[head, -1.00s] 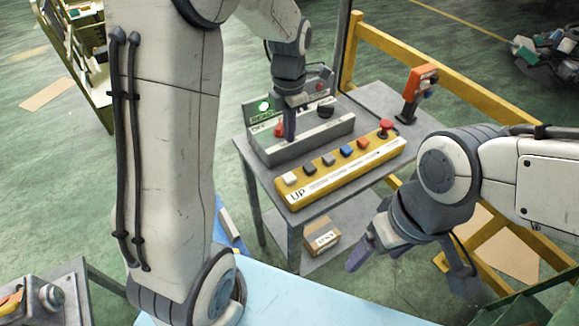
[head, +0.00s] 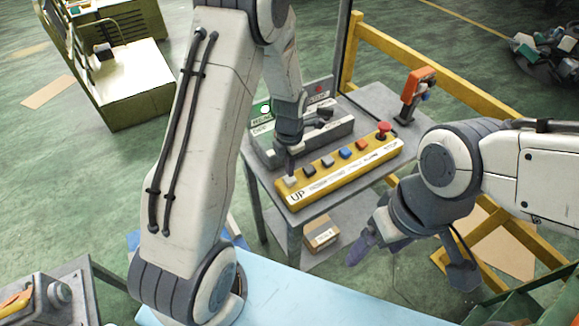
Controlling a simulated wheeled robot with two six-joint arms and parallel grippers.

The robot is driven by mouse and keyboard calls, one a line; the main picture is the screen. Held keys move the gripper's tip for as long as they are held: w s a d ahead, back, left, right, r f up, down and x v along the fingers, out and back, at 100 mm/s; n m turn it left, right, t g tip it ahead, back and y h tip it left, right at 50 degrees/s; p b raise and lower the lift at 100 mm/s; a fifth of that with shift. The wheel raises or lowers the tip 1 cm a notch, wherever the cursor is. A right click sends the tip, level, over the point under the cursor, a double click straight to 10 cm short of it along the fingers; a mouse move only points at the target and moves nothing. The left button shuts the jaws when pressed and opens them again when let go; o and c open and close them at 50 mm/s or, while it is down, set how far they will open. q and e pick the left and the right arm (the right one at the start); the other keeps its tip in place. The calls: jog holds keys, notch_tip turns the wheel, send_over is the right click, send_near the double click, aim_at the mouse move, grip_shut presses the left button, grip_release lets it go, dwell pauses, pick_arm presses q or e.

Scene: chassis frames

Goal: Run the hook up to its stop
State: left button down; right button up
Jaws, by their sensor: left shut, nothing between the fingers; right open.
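The yellow pendant box (head: 345,171) lies on the grey table, with "UP" printed at its near left end. A row of buttons runs along it: a pale one (head: 290,182) at the UP end, then black, grey, blue and orange-red ones, and a red mushroom button (head: 383,131) at the far end. My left gripper (head: 291,171) is shut and empty, pointing down with its tip at or just above the pale button; I cannot tell whether it touches. My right gripper (head: 410,262) is open and empty in front of the table. No hook is in view.
A grey control box (head: 341,130) stands behind the yellow one, with a lit green lamp (head: 265,109) at its back panel. An orange handheld device (head: 415,88) stands at the table's right. Yellow railing (head: 430,75) runs behind. A cardboard box (head: 321,236) sits on the lower shelf.

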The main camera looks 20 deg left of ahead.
pick_arm(q)
jog(key=shift+f, duration=0.8)
